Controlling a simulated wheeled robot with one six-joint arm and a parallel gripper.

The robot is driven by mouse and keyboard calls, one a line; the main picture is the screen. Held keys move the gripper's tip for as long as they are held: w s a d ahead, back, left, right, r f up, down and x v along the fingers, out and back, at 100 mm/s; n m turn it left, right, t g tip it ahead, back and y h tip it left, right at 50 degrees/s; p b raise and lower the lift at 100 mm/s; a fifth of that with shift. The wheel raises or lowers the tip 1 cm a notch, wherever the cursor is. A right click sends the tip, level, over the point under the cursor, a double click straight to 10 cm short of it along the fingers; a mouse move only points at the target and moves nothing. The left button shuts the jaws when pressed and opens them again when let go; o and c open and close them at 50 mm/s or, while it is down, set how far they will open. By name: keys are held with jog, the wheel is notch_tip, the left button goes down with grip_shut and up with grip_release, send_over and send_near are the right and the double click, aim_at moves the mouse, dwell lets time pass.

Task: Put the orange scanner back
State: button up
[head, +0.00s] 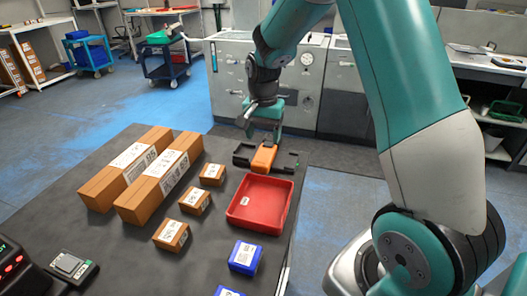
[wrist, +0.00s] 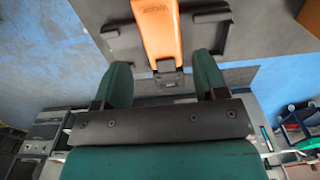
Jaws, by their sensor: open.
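The orange scanner (head: 264,156) lies in a black holder (head: 243,155) at the far right corner of the dark table, just behind the red tray. In the wrist view the scanner (wrist: 158,30) shows upper centre, with the black holder's arms (wrist: 208,32) around it. My gripper (head: 263,132) is just above and behind the scanner. In the wrist view my gripper (wrist: 166,78) has its two green fingers apart, with nothing held between them. The scanner's orange body lies beyond the fingertips. I cannot tell whether the scanner is fully seated.
A red tray (head: 235,218) stands in front of the holder. Two long cardboard boxes (head: 160,180) lie to the left, with several small boxes (head: 194,200) between. Blue boxes (head: 245,257) sit near the front edge. A dark device (head: 72,266) is at front left.

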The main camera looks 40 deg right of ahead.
jog(key=s+a+r+n+y, duration=0.1)
jog(key=s+a+r+n, duration=0.5)
jog(key=a+r, duration=0.3)
jog(key=s+a+r+n+y, duration=0.1)
jog(key=s+a+n, duration=0.4)
jog(key=s, duration=0.5)
jog(key=s+a+r+n+y, duration=0.2)
jog(key=s+a+n, duration=0.4)
jog(key=s, duration=0.4)
jog(key=shift+s+a+r+n, duration=0.15)
jog(key=shift+a+r+n, duration=0.15)
jog(key=shift+a, duration=0.35)
jog(key=shift+c, duration=0.3)
